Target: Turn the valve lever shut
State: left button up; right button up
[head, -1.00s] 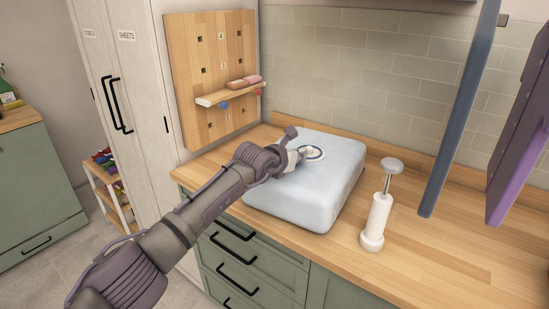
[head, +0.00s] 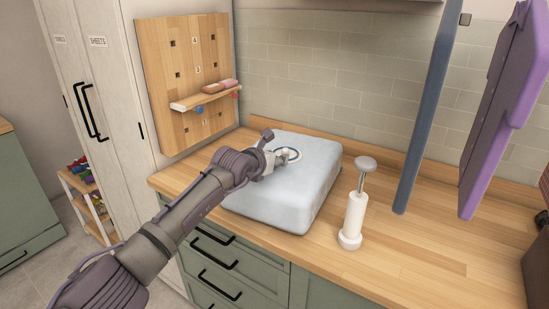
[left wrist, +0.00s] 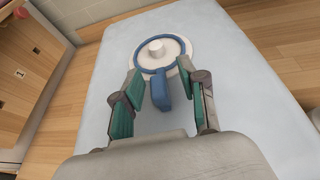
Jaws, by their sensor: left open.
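The valve shows in the left wrist view as a white disc (left wrist: 174,50) with a blue ring, a white centre knob and a short blue lever (left wrist: 159,88) pointing toward my gripper. In the head view the valve (head: 291,154) sits on top of a pale blue, soft-edged block (head: 310,190) on the counter. My left gripper (left wrist: 160,75) is open, with its two fingers on either side of the lever; visible gaps remain beside it. In the head view this gripper (head: 274,159) is just left of the valve, partly covering it. My right gripper is out of view.
A white hand pump (head: 353,215) stands on the wooden counter (head: 400,255) right of the block. A blue-grey bar (head: 430,110) and a purple panel (head: 500,120) are further right. A wooden pegboard (head: 185,80) with a small shelf stands behind left.

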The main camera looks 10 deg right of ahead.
pick_arm(q)
jog(key=shift+a, duration=0.1)
jog(key=shift+s+a+r, duration=0.25)
jog(key=shift+s+a, duration=0.2)
jog(key=shift+s, duration=0.05)
jog(key=v, duration=1)
jog(key=shift+s, duration=0.2)
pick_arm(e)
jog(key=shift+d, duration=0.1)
pick_arm(q)
jog(key=shift+r, duration=0.15)
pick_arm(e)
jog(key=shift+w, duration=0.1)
